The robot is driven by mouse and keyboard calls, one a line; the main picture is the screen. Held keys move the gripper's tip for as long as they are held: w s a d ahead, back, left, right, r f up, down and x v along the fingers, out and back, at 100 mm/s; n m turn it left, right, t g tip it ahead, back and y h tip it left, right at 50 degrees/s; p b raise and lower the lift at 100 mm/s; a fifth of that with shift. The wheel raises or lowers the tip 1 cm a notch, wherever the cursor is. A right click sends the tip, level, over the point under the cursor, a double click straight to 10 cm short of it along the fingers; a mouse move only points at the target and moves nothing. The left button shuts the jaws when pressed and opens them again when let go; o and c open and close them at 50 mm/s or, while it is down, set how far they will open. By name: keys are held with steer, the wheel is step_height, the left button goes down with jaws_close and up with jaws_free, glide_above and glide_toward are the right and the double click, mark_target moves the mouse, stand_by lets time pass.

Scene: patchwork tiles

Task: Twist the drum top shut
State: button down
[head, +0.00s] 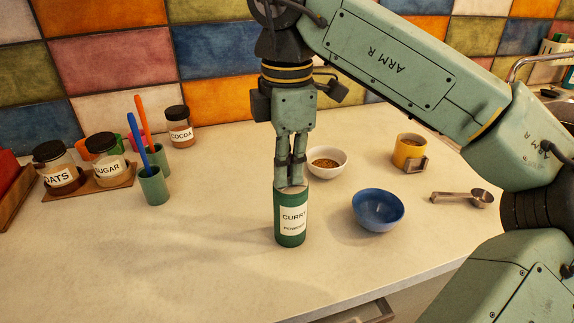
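The drum (291,227) is a dark green cylinder with a white label reading "CURRY POWDER". It stands upright on the counter near the middle of the head view. Its pale top (306,188) shows only in part at the drum's upper end, behind my fingers. My gripper (290,181) points straight down over the drum, its fingertips at the top. The two fingers are close together. I cannot tell whether they are closed on a part of the top or just touching it. How far the top is turned does not show.
A white bowl (334,171) of brown grains, a blue bowl (377,211) and a yellow mug (410,153) stand to the right. A measuring scoop (459,198) lies farther right. Green cups (153,187) and jars (57,180) stand at left. The counter left-front is clear.

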stand_by(0.5)
steer(key=shift+f+m+b, duration=0.1)
steer(key=shift+m+b, duration=0.25)
steer(key=shift+m, duration=1.15)
steer(key=shift+b, duration=0.35)
steer(key=shift+m+b, duration=0.3)
steer(key=shift+m, duration=0.6)
steer(key=shift+w+m, duration=0.1)
steer(key=shift+m, duration=0.5)
